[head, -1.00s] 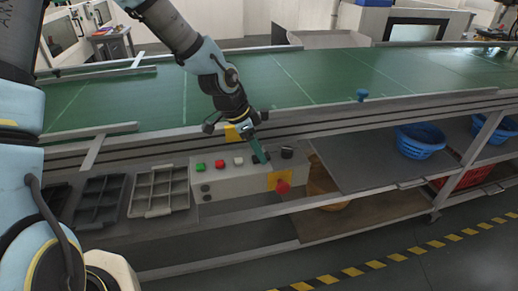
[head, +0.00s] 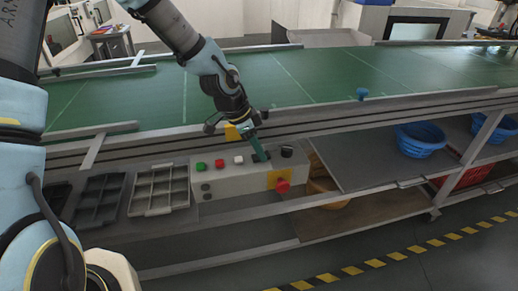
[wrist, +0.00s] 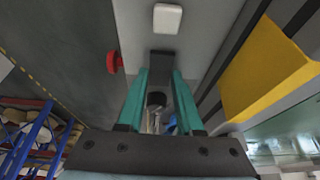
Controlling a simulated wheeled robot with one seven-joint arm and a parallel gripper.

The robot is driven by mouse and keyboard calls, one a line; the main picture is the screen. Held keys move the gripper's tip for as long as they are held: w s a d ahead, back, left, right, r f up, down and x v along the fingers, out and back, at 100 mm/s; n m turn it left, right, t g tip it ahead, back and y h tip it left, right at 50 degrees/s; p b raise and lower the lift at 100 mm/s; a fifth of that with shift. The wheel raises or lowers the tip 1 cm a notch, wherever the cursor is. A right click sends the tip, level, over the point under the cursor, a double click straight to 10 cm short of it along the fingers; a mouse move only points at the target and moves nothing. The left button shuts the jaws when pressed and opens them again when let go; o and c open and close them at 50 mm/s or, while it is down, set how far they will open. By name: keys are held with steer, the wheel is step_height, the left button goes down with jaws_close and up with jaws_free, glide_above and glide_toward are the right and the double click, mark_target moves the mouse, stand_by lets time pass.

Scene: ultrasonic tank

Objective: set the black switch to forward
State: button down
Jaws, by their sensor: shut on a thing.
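The control box (head: 225,185) below the green conveyor carries a row of buttons. The black switch (wrist: 162,62) sits between the white button (head: 238,160) and a round black knob (head: 287,151). My gripper (head: 264,157) reaches down to the box top, its teal fingers on either side of the switch. In the wrist view my gripper (wrist: 160,73) is shut on the switch at the fingertips. The fingers hide most of the switch in the head view, and I cannot read its setting.
Green (head: 201,167) and red (head: 220,163) buttons lie left of the white one. A red mushroom button (head: 283,186) on a yellow plate sticks out of the box front. The conveyor's edge rail (head: 345,120) runs close behind. Grey trays (head: 158,190) stand to the left.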

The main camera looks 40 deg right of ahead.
steer(key=shift+s+d+t+y+b, duration=0.25)
steer(key=shift+y+b, duration=0.2)
steer(key=shift+y, duration=0.25)
steer(key=shift+w+d+t+y, duration=0.15)
steer(key=shift+t+y, duration=0.2)
steer(key=shift+y, duration=0.45)
steer(key=c, duration=0.6)
jaws_free()
steer(key=shift+o, duration=0.2)
step_height(320, 180, up, 11)
steer(key=b, duration=0.2)
steer(key=shift+a, duration=0.45)
